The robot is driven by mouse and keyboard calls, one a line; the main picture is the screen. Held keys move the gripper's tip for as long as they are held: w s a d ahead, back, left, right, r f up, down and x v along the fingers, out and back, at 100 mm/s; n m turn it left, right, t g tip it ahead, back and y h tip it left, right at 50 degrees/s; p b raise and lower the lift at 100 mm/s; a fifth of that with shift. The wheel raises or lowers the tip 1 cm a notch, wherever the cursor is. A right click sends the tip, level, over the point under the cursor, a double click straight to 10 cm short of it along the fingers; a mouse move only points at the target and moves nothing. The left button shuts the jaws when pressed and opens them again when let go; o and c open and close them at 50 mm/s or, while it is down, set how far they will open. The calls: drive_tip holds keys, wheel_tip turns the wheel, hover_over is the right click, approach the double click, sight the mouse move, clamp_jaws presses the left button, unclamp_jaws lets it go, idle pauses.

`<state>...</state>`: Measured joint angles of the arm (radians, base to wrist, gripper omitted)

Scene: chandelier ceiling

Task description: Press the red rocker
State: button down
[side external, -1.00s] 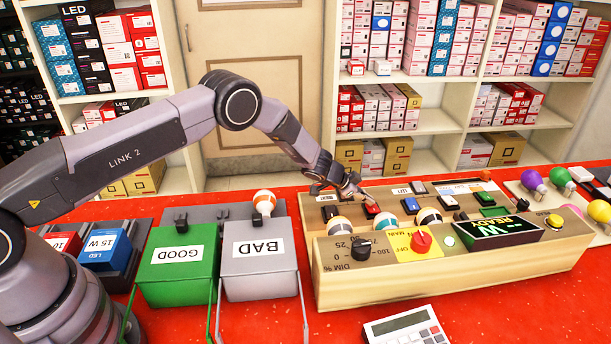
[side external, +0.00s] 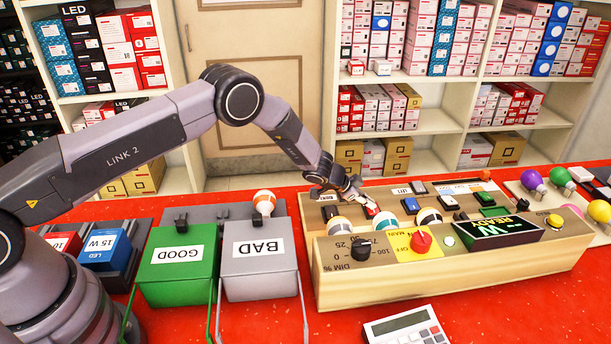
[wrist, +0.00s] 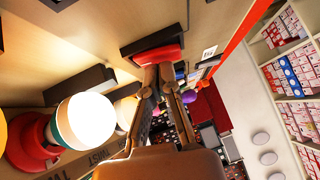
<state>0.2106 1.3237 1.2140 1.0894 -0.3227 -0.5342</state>
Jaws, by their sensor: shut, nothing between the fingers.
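The red rocker (side external: 372,212) sits in a black frame on the wooden test board's rear panel, behind the row of bulbs. In the wrist view the red rocker (wrist: 157,56) is straight ahead of the fingertips. My gripper (side external: 366,203) is shut and empty, pointing down at the rocker from the left. In the wrist view its fingertips (wrist: 158,74) overlap the rocker's near edge and look to be at its face. Whether they press it, or how far it is tilted, I cannot tell.
Bulbs with coloured bands, one teal-banded (wrist: 88,122), stand close beside the gripper. Other dark rockers, including a black one (side external: 329,212), flank the red one. A dimmer knob (side external: 361,249), red main knob (side external: 421,241) and display (side external: 488,233) fill the front. GOOD (side external: 177,270) and BAD (side external: 259,265) bins stand left.

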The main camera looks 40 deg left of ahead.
sight(369, 212)
drive_tip(key=r, duration=0.4)
drive_tip(key=shift+s+d+r, duration=0.2)
drive_tip(key=shift+s+d, duration=0.1)
drive_tip(key=v, duration=0.9)
drive_tip(key=shift+s+a, duration=0.25)
drive_tip(key=shift+a, duration=0.05)
drive_tip(key=shift+w+a+r, duration=0.3)
drive_tip(key=shift+w+a, duration=0.1)
drive_tip(key=shift+a, duration=0.05)
